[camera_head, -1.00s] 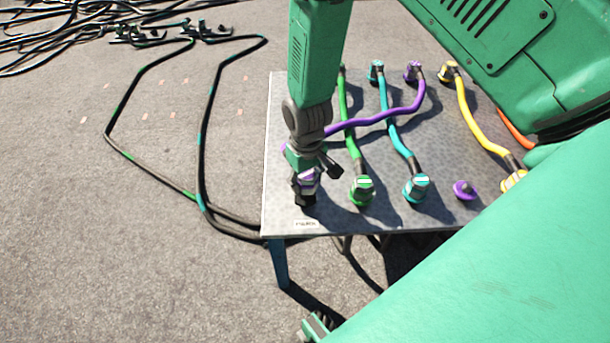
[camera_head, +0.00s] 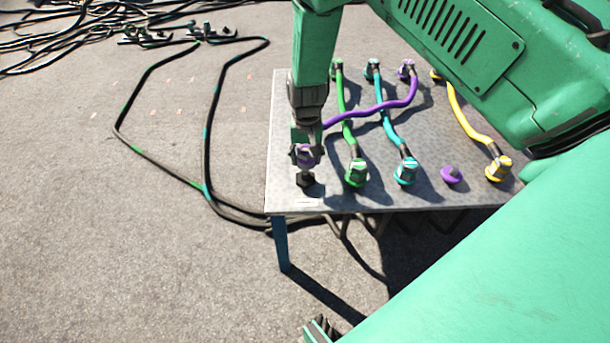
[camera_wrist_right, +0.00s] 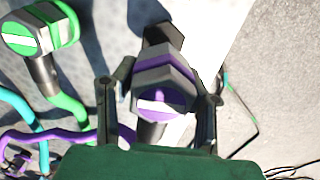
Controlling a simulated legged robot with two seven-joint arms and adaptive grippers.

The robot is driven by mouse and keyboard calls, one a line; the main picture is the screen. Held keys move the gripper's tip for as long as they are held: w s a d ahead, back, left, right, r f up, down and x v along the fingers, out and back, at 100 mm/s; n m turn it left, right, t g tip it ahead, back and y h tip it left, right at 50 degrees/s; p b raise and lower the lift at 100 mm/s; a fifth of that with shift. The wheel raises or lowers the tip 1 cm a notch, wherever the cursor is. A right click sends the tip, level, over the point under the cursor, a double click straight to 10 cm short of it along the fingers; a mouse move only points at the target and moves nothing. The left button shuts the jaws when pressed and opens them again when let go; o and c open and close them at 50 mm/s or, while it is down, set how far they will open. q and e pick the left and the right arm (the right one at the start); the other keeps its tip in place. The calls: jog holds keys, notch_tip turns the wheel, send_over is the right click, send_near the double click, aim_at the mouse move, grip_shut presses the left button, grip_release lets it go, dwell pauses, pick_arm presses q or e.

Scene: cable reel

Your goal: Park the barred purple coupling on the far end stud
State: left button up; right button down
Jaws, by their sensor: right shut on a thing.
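The purple coupling (camera_head: 307,155) is in my right gripper (camera_head: 306,154), over the near left corner of the metal table. In the wrist view the fingers of my right gripper (camera_wrist_right: 158,100) stand on both sides of the coupling (camera_wrist_right: 165,78), whose end face shows purple and white. Its purple cable (camera_head: 370,117) runs right and back across the green and teal cables. The black end stud (camera_head: 306,180) shows just below the coupling, and the stud also shows in the wrist view (camera_wrist_right: 163,36). I cannot tell whether they touch. My left gripper is not in view.
Green (camera_head: 356,173), teal (camera_head: 405,171) and yellow (camera_head: 499,168) couplings stand along the table's near edge. A purple stud cap (camera_head: 451,174) sits between teal and yellow. The table (camera_head: 287,115) is bare left of my right arm. Loose cables lie on the ground.

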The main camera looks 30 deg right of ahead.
aim_at(305, 173)
notch_tip(305, 173, down, 2)
jog(key=shift+w+d, duration=0.1)
jog(key=shift+d, duration=0.05)
jog(key=f, duration=0.1)
jog(key=f+b, duration=0.1)
jog(key=shift+a+f, duration=0.35)
jog(key=shift+f, duration=0.05)
jog(key=shift+f+b, duration=0.35)
jog(key=shift+d, duration=0.1)
jog(key=shift+d+f, duration=0.1)
jog(key=shift+f, duration=0.05)
jog(key=shift+s+a+f, duration=0.25)
jog(key=c, duration=0.9)
grip_release()
jog(key=shift+f, duration=0.1)
jog(key=shift+w+d+f, duration=0.15)
jog(key=shift+f, duration=0.1)
jog(key=shift+r, duration=0.15)
